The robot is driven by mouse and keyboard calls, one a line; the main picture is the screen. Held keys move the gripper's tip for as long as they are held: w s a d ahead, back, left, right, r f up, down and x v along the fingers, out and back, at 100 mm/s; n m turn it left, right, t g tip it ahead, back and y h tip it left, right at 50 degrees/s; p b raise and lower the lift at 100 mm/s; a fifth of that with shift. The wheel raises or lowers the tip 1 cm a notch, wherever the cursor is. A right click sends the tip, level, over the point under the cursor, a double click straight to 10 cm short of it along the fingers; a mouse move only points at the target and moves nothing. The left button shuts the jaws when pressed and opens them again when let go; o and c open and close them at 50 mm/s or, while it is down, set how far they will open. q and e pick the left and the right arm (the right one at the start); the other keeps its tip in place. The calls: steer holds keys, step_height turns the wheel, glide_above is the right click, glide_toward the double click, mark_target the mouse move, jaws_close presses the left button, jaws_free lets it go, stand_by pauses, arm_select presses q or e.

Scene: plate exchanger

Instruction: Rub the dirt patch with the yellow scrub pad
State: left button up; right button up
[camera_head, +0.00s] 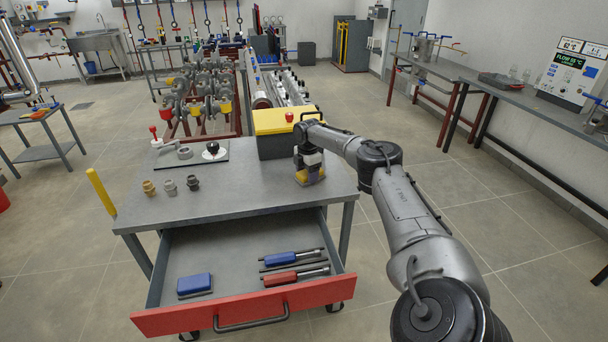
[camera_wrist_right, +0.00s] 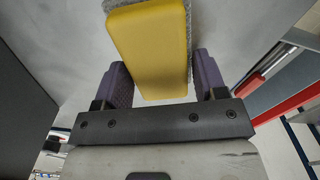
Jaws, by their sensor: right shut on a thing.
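The yellow scrub pad (camera_head: 311,179) is at the right end of the grey cart top (camera_head: 240,185), under my right gripper (camera_head: 309,168). In the right wrist view the pad (camera_wrist_right: 152,45) shows a yellow body with a grey scouring layer along its edge. The fingers of my right gripper (camera_wrist_right: 163,82) are on either side of it, shut on it. The pad is at or just above the cart top; I cannot tell if it touches. I cannot make out a dirt patch; it may be hidden under the pad or gripper. My left gripper is not in view.
A black and yellow toolbox (camera_head: 278,133) stands just behind the gripper. Several fittings (camera_head: 170,187) and a dark plate with parts (camera_head: 190,155) lie left on the cart. Below, an open red-fronted drawer (camera_head: 180,321) holds a blue block (camera_head: 195,284) and tools. The cart's middle is clear.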

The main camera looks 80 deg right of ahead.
mark_target(325, 178)
steer(key=shift+s+d+f+b, duration=0.1)
steer(key=shift+s+d+b, duration=0.25)
steer(key=shift+s, duration=0.3)
steer(key=shift+s+d+f+b, duration=0.1)
steer(key=shift+s+d+b, duration=0.1)
steer(key=shift+s+b, duration=0.35)
steer(key=shift+s+d, duration=0.25)
steer(key=shift+s, duration=0.3)
steer(key=shift+s, duration=0.1)
steer(key=shift+s+d+f+b, duration=0.1)
steer(key=shift+s+d+b, duration=0.2)
steer(key=shift+s+b, duration=0.4)
steer(key=shift+s+d+b, duration=0.25)
steer(key=shift+s+b, duration=0.35)
steer(key=shift+b, duration=0.05)
steer(key=shift+s+d+b, duration=0.25)
steer(key=shift+s+b, duration=0.15)
steer(key=shift+s, duration=0.15)
steer(key=shift+r, duration=0.25)
steer(key=shift+w, duration=0.1)
